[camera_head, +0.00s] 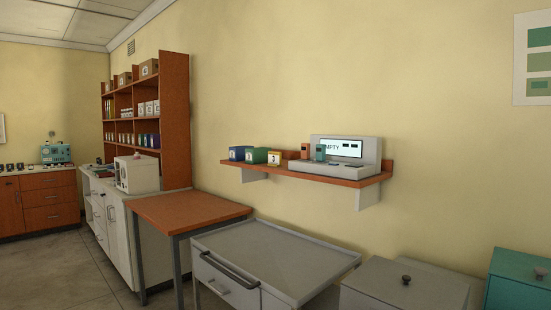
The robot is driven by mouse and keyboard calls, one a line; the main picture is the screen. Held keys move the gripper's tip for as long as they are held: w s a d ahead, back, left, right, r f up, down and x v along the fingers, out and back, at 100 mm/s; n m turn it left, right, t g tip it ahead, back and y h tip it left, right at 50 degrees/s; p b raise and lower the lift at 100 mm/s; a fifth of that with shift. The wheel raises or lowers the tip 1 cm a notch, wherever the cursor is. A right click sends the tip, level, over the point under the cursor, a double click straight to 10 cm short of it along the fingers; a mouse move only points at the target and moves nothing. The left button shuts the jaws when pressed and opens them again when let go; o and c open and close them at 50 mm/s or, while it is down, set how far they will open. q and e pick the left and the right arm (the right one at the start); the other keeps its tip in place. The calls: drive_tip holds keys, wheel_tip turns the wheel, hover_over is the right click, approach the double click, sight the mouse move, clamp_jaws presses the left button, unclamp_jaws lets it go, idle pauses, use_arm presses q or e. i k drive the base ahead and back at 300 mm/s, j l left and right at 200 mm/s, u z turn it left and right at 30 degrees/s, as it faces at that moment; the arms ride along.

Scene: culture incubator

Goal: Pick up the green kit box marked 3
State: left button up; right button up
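Neither of my grippers is in view.
A white device (370,155) with a screen stands on the shelf's right part. Below are an orange-topped table (190,210), a grey cart (275,255), a grey box (405,285) and a teal box (520,275). A tall shelf unit (175,120) stands left. Floor is clear at lower left.

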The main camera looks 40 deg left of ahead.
sight(253, 156)
drive_tip(key=i+j+z, duration=0.1)
drive_tip(key=j+z, duration=0.15)
drive_tip(key=j, duration=0.5)
drive_tip(key=j+z, duration=0.25)
drive_tip(key=j, duration=0.55)
drive_tip(key=j+z, duration=0.15)
drive_tip(key=j, duration=1.45)
